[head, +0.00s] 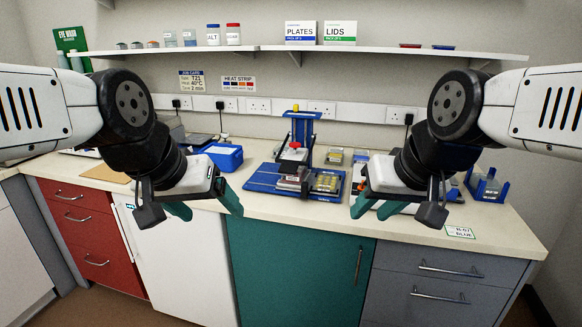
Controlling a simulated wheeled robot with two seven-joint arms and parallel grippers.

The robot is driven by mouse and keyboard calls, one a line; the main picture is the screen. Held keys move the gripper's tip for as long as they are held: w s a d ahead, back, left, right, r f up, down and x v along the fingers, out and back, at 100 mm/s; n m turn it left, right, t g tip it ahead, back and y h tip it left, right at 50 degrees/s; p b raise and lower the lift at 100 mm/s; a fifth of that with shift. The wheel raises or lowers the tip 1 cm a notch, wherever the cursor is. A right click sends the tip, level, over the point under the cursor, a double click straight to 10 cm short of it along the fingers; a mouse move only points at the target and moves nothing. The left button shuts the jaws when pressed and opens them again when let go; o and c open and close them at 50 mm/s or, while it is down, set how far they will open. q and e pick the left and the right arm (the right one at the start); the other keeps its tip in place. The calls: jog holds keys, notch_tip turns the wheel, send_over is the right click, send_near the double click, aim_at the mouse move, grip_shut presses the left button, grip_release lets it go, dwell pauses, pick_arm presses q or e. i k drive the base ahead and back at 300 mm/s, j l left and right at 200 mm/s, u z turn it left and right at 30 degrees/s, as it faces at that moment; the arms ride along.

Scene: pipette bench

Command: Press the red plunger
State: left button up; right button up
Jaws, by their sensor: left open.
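The red plunger (295,145) is a small red cap on a white and grey block. It stands upright on the blue stand (265,180) in the middle of the counter, in front of a blue upright frame (302,128). My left gripper (205,205) is open and empty in front of the counter, left of the plunger and nearer to me. My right gripper (378,207) is open, its teal fingertips apart, to the right of the stand. Neither gripper touches the plunger.
A blue box (223,156) stands left of the stand. A block with yellowish wells (327,182) sits on the stand's right side. A blue rack (487,185) stands at the far right. A shelf (270,48) runs above. The counter's front strip (285,207) is clear.

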aim_at(295, 144)
jog(key=i+j, duration=0.75)
jog(key=k+j+u, duration=0.05)
jog(key=j, duration=0.05)
